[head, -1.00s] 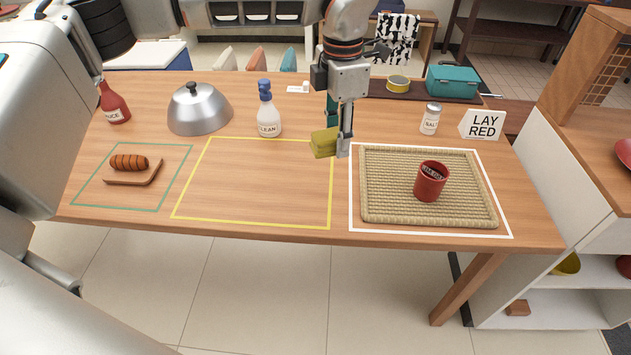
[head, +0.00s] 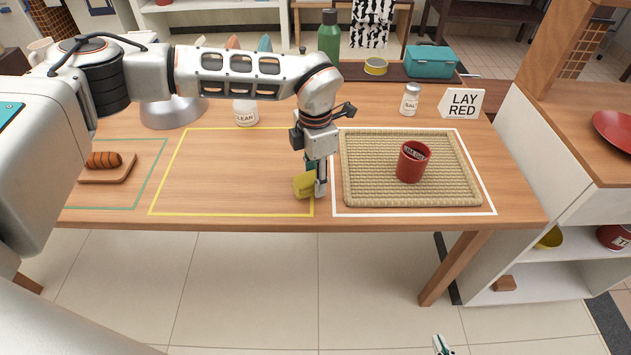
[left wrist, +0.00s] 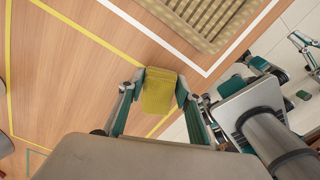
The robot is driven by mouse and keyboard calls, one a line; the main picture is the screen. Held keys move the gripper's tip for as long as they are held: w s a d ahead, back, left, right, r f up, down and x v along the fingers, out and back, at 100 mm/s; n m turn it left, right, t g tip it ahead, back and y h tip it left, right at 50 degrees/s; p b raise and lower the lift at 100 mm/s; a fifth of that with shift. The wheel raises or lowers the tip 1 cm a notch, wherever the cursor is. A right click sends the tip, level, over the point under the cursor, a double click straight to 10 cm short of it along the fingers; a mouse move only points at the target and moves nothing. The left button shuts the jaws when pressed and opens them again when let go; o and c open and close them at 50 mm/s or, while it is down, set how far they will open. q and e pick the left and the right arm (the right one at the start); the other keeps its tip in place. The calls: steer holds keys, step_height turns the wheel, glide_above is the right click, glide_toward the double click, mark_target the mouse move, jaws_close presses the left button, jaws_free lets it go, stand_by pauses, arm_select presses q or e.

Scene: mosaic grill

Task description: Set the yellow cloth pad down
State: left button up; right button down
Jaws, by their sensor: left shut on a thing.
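The yellow cloth pad (head: 303,186) is held in my left gripper (head: 317,187). The pad is over the right side of the yellow outline (head: 229,214), near its front right corner. I cannot tell whether it touches the table. In the left wrist view the pad (left wrist: 158,93) sits between the two fingers of my left gripper (left wrist: 158,88), with yellow line passing behind it. Only a tip of my right gripper (head: 440,344) shows at the bottom edge of the head view, so its jaws cannot be read.
A white outline (head: 413,213) with a woven mat (head: 360,192) and red mug (head: 413,163) is to the right. A sausage on a board (head: 124,174) lies in the green outline at left. Most of the yellow outline is bare.

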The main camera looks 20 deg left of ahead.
arm_select(q)
steer(key=shift+f, duration=0.75)
arm_select(e)
steer(key=shift+s+f, duration=0.1)
steer(key=shift+s, duration=0.15)
arm_select(q)
steer(key=o, duration=1.1)
steer(key=shift+f, duration=0.1)
steer(key=shift+c, duration=0.2)
arm_select(e)
steer(key=shift+s+f, duration=0.1)
arm_select(q)
steer(key=shift+r, duration=0.4)
step_height(320, 180, up, 10)
steer(key=shift+r+p, duration=0.15)
steer(key=shift+p, duration=0.35)
steer(key=shift+r, duration=0.65)
arm_select(e)
steer(key=shift+s+a+r, duration=0.15)
steer(key=shift+a+r, duration=0.05)
steer(key=shift+r, duration=0.15)
